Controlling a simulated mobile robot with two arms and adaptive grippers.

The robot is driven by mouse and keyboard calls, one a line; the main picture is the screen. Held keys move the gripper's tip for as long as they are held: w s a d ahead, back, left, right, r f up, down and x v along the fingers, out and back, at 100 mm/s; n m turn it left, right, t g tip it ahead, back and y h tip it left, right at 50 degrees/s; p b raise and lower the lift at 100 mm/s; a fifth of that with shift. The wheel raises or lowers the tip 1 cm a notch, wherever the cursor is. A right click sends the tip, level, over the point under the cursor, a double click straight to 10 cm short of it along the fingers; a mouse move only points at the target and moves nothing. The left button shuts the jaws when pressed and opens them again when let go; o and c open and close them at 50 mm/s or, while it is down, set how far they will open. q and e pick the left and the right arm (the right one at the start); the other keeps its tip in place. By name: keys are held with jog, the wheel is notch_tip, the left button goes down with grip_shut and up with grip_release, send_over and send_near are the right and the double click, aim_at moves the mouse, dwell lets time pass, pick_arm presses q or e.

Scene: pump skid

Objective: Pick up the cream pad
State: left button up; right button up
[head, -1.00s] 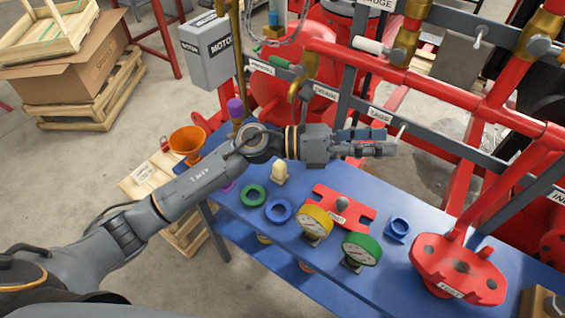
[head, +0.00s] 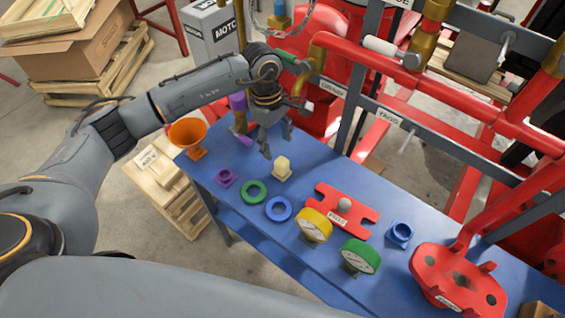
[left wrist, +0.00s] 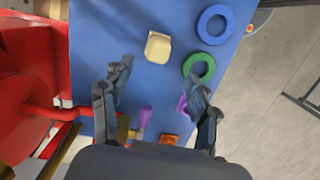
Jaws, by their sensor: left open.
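The cream pad (head: 282,168) is a small pale block standing on the blue bench (head: 330,175), beside the green ring. My left gripper (head: 277,146) is open and empty, pointing down just behind the cream pad in the head view and apart from it. In the left wrist view the cream pad (left wrist: 158,47) lies beyond the open fingertips (left wrist: 157,78), roughly midway between them. My right gripper is not in view.
A green ring (head: 254,191), a blue ring (head: 278,209) and a purple socket (head: 226,177) lie near the pad. An orange funnel (head: 188,135) stands at the bench's left end. Two gauges (head: 315,226) (head: 360,256) and a red plate (head: 343,208) are to the right. Red pipes rise behind.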

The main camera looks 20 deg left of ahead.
aim_at(282, 160)
pick_arm(q)
jog(key=shift+s+d+f, duration=0.1)
jog(key=shift+s+f, duration=0.1)
jog(key=shift+f, duration=0.4)
jog(key=shift+s+d+f, duration=0.1)
jog(key=shift+s+f, duration=0.05)
jog(key=shift+f, duration=0.45)
jog(key=f+p, duration=0.1)
jog(key=f, duration=0.1)
jog(key=d+f+p, duration=0.1)
jog(key=f+p, duration=0.1)
jog(key=shift+w, duration=0.2)
jog(key=shift+f, duration=0.65)
jog(key=c, duration=1.2)
